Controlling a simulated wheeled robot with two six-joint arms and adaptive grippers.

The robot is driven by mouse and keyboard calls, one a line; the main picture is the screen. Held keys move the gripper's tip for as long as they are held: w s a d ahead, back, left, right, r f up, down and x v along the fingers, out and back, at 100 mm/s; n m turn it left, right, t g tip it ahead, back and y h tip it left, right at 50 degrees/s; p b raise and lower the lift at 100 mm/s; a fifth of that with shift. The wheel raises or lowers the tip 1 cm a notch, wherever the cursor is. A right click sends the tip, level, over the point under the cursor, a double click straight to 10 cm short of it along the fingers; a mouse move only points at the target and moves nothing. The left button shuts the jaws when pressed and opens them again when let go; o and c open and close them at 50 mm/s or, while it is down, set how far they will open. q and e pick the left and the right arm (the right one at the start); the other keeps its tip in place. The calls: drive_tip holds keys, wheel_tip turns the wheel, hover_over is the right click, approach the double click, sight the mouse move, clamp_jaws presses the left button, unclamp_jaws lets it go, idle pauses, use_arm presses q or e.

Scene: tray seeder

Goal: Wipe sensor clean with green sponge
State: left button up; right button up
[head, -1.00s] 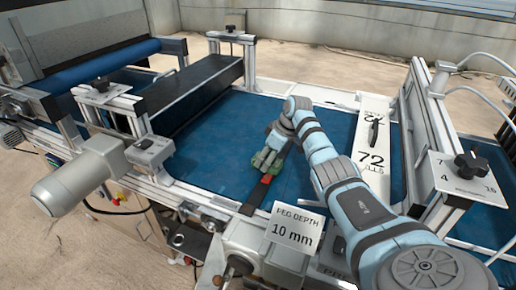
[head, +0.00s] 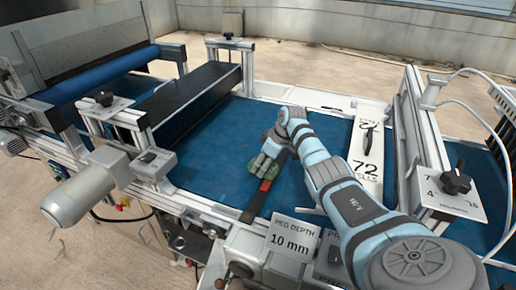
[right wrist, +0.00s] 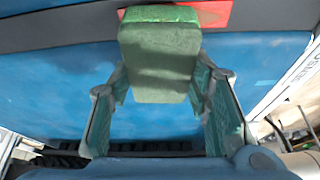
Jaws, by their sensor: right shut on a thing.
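My right gripper (head: 262,166) is shut on the green sponge (right wrist: 160,60), which sits between its two fingers in the right wrist view. In the head view the sponge (head: 255,167) is small and partly hidden by the fingers. A dark bar with a red patch (head: 265,185), which may be the sensor, lies over the blue belt just below the gripper. In the right wrist view the red patch (right wrist: 216,12) shows behind the sponge's far end. I cannot tell whether sponge and patch touch. My left gripper is not in view.
The blue belt (head: 205,150) is mostly clear around the gripper. A "PEG DEPTH 10 mm" sign (head: 294,238) stands in front. A white "72" plate (head: 366,165) with a black pointer lies to the right. A grey motor (head: 75,200) juts out at the left.

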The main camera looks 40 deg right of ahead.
drive_tip(key=r+p, duration=0.2)
drive_tip(key=r, duration=0.1)
drive_tip(key=shift+s+r, duration=0.1)
drive_tip(key=shift+s, duration=0.1)
wheel_tip(320, 180, up, 3)
drive_tip(key=p, duration=0.3)
drive_tip(key=shift+w+r+p, duration=0.1)
drive_tip(key=shift+r+p, duration=0.05)
drive_tip(key=shift+p, duration=0.25)
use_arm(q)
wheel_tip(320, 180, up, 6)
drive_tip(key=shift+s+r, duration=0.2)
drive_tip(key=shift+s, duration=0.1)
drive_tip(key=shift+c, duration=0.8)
use_arm(e)
drive_tip(key=shift+a, duration=0.1)
